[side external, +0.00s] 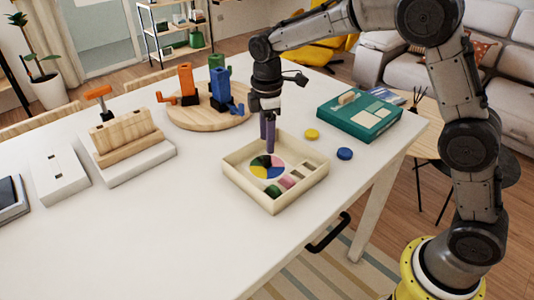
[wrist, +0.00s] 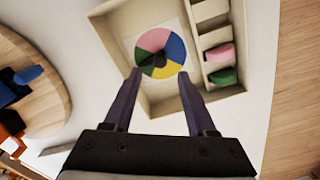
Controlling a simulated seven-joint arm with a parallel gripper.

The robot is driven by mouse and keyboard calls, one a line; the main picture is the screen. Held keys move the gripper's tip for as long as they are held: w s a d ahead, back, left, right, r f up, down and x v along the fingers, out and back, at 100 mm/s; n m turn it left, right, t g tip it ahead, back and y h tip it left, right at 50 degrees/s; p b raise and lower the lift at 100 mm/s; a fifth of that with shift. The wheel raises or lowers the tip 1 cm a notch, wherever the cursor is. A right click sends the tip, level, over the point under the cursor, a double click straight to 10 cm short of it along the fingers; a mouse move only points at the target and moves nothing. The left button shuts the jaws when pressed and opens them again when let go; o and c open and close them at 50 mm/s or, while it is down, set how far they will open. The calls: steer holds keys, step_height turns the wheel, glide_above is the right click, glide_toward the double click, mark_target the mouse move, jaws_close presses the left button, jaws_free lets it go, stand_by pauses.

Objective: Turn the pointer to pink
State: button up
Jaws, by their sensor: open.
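A shallow cream tray (side external: 247,192) holds a round colour wheel (side external: 279,171) with pink, blue, yellow and green sectors. In the wrist view the wheel (wrist: 168,71) shows pink at the upper left and blue at the right. A dark pointer (wrist: 158,60) sits near the wheel's centre; its tip seems to lie toward the left, but the exact sector is hard to tell. My gripper (wrist: 159,75) is open, its purple fingers apart on either side of the wheel in that view. In the side view my gripper (side external: 268,150) hangs over the wheel, partly hiding it.
The tray's side compartments hold a pink piece (wrist: 220,52) and a green piece (wrist: 223,75). A yellow disc (side external: 311,134) and blue disc (side external: 344,154) lie beyond the tray. A teal box (side external: 352,125) and a round wooden board (side external: 185,120) with coloured posts stand nearby.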

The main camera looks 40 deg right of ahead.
mark_target(267, 157)
step_height(267, 157, down, 6)
steer(key=shift+r, duration=0.15)
steer(key=shift+c, duration=0.2)
jaws_close()
